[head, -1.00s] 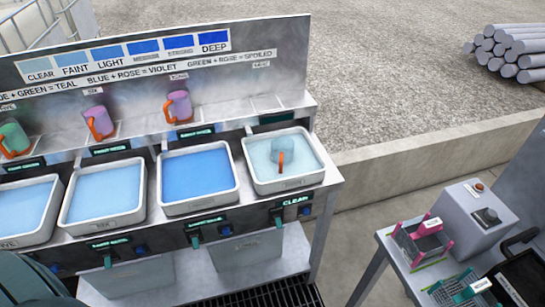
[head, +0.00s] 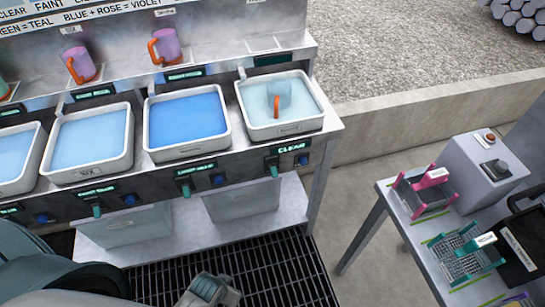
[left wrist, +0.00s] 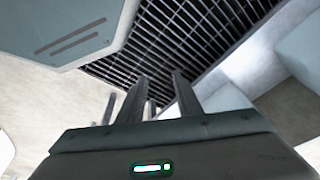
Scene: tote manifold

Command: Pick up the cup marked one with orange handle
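Several cups with orange handles show in the head view. A translucent bluish cup (head: 284,92) sits in the liquid of the far right basin (head: 318,122), its orange handle toward me. Two pinkish-purple cups stand on the shelf behind, one on the left (head: 83,62) and one nearer the middle (head: 170,44). I cannot read a number on any cup. My left gripper (left wrist: 158,98) shows in the left wrist view, its two fingers apart with nothing clearly between them, over the dark floor grating. My right gripper is not in view.
Basins of blue liquid stand in a row on the metal bench (head: 330,128), with taps along its front. A side table (head: 408,240) at the right holds a pink rack (head: 425,192), a teal rack (head: 462,258) and a grey control box (head: 485,165). Floor grating (head: 290,270) lies before the bench.

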